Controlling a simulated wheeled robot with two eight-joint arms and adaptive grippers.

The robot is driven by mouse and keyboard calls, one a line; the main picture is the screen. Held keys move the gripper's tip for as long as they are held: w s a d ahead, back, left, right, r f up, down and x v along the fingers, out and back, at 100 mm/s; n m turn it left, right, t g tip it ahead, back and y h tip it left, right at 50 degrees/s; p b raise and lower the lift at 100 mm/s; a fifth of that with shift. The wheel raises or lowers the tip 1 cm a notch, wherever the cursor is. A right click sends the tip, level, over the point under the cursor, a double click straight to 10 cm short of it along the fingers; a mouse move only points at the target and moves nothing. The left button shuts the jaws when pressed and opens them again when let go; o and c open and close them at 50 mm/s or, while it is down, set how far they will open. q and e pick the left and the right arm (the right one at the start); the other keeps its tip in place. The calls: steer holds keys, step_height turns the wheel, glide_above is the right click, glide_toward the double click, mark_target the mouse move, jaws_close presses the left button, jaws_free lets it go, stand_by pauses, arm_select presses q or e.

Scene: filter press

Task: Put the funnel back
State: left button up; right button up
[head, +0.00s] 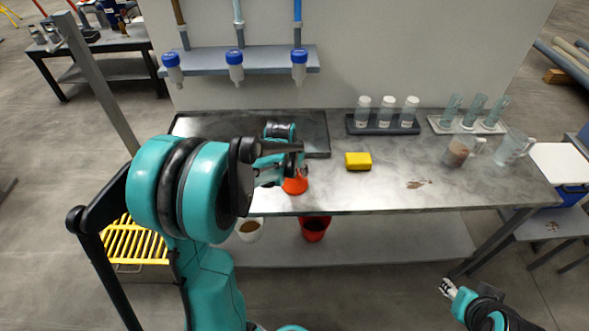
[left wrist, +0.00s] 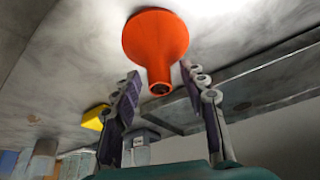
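The orange funnel (head: 296,186) sits on the grey worktop near its front edge, partly hidden by my left gripper. In the left wrist view, the funnel (left wrist: 156,38) has its wide mouth against the worktop and its spout pointing toward my gripper. My left gripper (head: 298,165) is over the funnel; in the wrist view its two fingers (left wrist: 160,75) are apart, one on each side of the spout, with gaps visible. My right gripper (head: 447,288) is low at the right, in front of the table and away from the funnel; its finger opening is too small to judge.
A dark tray (head: 316,142) lies left on the worktop. A yellow sponge (head: 358,161) is right of the funnel. White-capped bottles in a rack (head: 382,127), tubes, and a jug (head: 513,147) stand right. A shelf (head: 270,58) holds inverted blue-capped bottles. A red bucket (head: 314,229) is below.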

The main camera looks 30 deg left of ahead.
arm_select(q)
steer(key=shift+r+p, duration=0.3)
steer(key=shift+r, duration=0.05)
steer(key=a+p+v, duration=0.1)
steer(key=p+v, duration=0.3)
steer(key=v, duration=0.7)
steer(key=s+d+r+m+t, duration=0.1)
steer(key=s+d+r+t, duration=0.1)
steer(key=s+d, duration=1.2)
steer(key=shift+s+d+r+m+t+h, duration=0.35)
steer(key=shift+d+r+m+h, duration=0.1)
steer(key=shift+d, duration=0.45)
steer(key=shift+f+b, duration=0.6)
steer(key=shift+b, duration=0.05)
